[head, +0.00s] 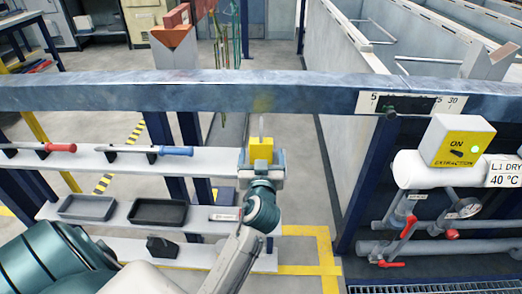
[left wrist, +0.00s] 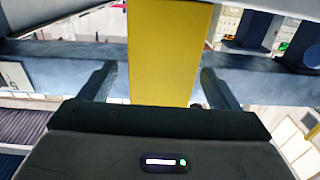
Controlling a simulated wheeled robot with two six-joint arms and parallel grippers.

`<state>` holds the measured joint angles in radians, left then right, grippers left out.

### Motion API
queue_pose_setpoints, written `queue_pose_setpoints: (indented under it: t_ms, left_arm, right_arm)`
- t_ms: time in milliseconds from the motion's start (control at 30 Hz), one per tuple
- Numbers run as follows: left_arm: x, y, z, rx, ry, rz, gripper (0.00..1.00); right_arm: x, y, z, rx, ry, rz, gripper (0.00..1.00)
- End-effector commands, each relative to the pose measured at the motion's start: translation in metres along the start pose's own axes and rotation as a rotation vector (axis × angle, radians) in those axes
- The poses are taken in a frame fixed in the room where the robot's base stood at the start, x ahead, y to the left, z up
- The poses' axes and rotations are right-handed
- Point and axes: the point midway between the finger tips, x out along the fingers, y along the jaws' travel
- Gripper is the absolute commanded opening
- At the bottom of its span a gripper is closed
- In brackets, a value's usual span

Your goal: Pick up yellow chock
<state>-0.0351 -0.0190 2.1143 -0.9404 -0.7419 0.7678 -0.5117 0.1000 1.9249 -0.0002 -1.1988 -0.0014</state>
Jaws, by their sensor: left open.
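The yellow chock (head: 260,148) shows in the head view at the right end of the upper shelf, just below the blue-grey beam, with a thin pale upright piece above it. My left gripper (head: 262,170) is right at it, on its near side. In the left wrist view the yellow chock (left wrist: 165,45) stands between the two open fingers of my left gripper (left wrist: 159,80), with a gap showing on each side. The gripper hides its lower part, and I cannot tell what it rests on. My right gripper is not in view.
The blue-grey beam (head: 190,95) crosses behind the chock. The upper shelf (head: 100,160) holds red- and blue-handled tools. The lower shelf (head: 125,222) holds two dark trays (head: 158,212). A yellow control box (head: 457,141) and pipes stand at the right.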

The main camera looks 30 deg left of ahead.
Motion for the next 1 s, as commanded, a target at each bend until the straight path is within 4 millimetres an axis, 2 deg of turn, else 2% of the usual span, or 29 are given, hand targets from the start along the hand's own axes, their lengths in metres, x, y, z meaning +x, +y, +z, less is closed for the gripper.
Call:
queue_pose_setpoints:
  t_ms: [333,633,667,900,1000]
  left_arm:
    - [0.046,-0.002,0.001,0.001,0.001,0.001,0.84]
    - [0.051,-0.002,0.003,0.0,-0.001,0.001,0.84]
    - [0.051,-0.002,0.003,0.0,-0.001,0.001,0.8]
    - [0.05,-0.002,0.003,0.0,-0.001,0.001,0.33]
    - [0.05,-0.002,0.002,0.0,0.002,0.001,0.17]
  right_arm:
    - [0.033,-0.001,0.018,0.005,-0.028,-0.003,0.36]
    - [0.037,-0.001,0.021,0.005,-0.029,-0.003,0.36]
    - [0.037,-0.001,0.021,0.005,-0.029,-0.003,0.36]
    - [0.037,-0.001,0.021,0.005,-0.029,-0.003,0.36]
    - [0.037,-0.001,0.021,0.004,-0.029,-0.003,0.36]
